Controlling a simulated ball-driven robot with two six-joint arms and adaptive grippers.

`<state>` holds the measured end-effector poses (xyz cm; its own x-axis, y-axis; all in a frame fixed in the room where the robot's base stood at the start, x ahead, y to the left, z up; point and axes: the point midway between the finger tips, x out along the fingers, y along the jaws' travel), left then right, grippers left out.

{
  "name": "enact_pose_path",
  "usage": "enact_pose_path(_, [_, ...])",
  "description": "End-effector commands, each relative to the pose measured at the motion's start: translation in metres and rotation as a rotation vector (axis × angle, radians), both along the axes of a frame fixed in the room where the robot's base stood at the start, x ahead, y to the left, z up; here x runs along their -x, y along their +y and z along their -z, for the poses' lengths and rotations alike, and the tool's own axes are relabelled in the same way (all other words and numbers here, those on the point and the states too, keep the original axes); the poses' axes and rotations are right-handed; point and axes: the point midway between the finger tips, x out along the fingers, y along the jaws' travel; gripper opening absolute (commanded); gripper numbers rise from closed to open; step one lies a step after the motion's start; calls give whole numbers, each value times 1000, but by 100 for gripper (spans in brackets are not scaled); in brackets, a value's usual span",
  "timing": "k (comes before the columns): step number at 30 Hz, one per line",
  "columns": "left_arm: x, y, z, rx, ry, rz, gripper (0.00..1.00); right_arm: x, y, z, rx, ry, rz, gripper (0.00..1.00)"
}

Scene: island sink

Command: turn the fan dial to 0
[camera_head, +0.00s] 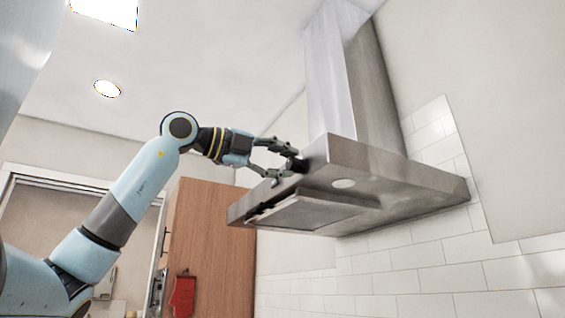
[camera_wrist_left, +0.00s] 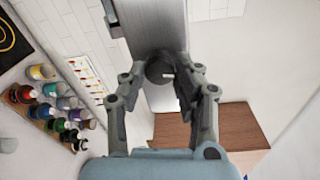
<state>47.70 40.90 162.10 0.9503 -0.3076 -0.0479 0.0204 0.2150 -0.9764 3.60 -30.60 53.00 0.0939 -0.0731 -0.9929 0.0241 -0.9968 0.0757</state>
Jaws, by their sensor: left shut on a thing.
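The range hood (camera_head: 365,165) is a steel canopy high on the tiled wall, with a black fan dial (camera_head: 299,165) on its front edge. My left gripper (camera_head: 287,167) reaches the dial from the left, its fingers on either side of it. In the left wrist view the round dark dial (camera_wrist_left: 158,66) sits between the fingertips of my left gripper (camera_wrist_left: 160,82), with a small white mark toward its right side. The gripper is shut on the dial. My right gripper is not in view.
A wooden cabinet (camera_head: 212,250) stands below and left of the hood, with a red cloth-like item (camera_head: 182,297) near it. In the left wrist view a rack of colourful jars (camera_wrist_left: 55,108) is far off at the left. White tiles cover the wall.

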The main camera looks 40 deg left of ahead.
Motion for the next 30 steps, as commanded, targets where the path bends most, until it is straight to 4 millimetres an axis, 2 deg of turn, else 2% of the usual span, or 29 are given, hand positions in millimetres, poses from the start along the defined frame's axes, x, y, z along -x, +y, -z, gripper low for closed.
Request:
enact_pose_path(12, [0,1,0,191,53,-2,0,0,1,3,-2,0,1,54])
enact_pose_path(29, [0,1,0,222,62,-3,0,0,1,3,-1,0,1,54])
enact_pose_path(30, [0,1,0,222,62,-3,33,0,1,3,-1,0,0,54])
